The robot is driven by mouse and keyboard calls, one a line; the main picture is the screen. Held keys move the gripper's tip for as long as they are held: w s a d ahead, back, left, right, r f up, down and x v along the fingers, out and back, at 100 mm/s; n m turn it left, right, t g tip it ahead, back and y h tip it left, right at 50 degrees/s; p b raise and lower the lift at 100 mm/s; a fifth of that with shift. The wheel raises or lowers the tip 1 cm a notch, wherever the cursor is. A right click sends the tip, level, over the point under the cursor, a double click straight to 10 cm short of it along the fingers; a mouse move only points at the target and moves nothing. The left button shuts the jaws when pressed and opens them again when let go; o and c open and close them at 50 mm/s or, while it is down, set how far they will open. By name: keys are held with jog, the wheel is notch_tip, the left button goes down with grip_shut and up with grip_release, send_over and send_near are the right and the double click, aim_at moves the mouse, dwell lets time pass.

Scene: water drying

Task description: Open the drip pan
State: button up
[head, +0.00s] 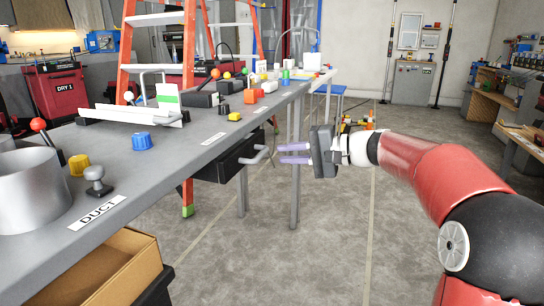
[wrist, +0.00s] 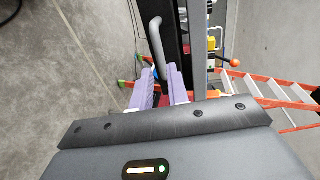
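The drip pan (head: 228,162) is a black drawer-like box under the edge of the grey table, with a grey bar handle (head: 260,155) on its front. It looks pushed in under the table. My gripper (head: 281,154) is to the right of the handle, its two purple fingers pointing at it. The fingers are apart with nothing between them, and their tips are a short gap from the handle. In the wrist view the handle (wrist: 156,42) lies just ahead of my open gripper (wrist: 160,72), roughly in line with the gap between the fingers.
The grey table (head: 215,128) holds knobs, blocks and a metal duct ring (head: 30,195). A table leg (head: 295,190) stands beside my fingers. An orange ladder (head: 128,50) is behind the table. A cardboard box (head: 115,270) is below at front left. The floor to the right is open.

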aim_at(261, 153)
jog(key=x, duration=0.7)
jog(key=shift+a, duration=0.35)
jog(key=shift+s, duration=0.1)
grip_shut()
